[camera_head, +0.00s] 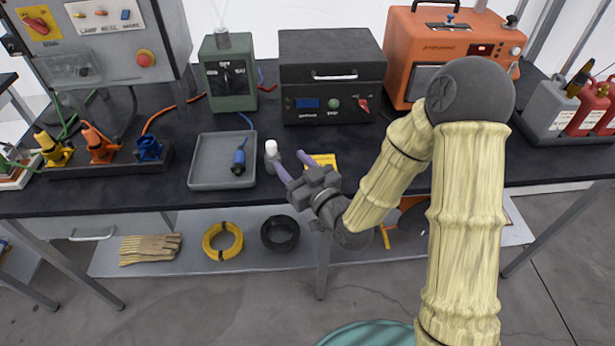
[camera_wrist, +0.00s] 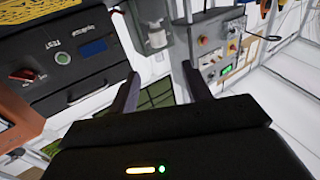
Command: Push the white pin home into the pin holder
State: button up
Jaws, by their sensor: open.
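The white pin (camera_head: 271,147) stands upright in the small grey pin holder (camera_head: 272,160) on the dark bench top, just right of the grey tray. Its white head shows above the holder; how deep it sits I cannot tell. My gripper (camera_head: 289,160) is open and empty, its two purple-grey fingers reaching toward the bench close to the right of the holder. The left finger partly covers the holder's lower part.
The grey tray (camera_head: 196,181) holds a blue connector (camera_head: 239,162). A yellow note (camera_head: 322,160) lies behind my gripper. A black tester box (camera_head: 333,80), a green dial box (camera_head: 229,75) and an orange unit (camera_head: 440,50) line the back.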

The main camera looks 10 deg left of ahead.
jog(key=shift+d+r+p, duration=0.15)
jog(key=shift+r+p, duration=0.1)
jog(key=shift+p, duration=0.65)
jog(key=p, duration=0.2)
jog(key=shift+s+d+p, duration=0.25)
jog(key=shift+p, duration=0.15)
jog(key=p+v, duration=0.1)
jog(key=p, duration=0.1)
jog(key=p+v, duration=0.2)
jog(key=p, duration=0.1)
jog(key=p+v, duration=0.1)
jog(key=p, duration=0.1)
jog(key=shift+s+d+f, duration=0.1)
jog(key=shift+s+f, duration=0.15)
jog(key=shift+s, duration=0.1)
jog(key=shift+w, duration=0.1)
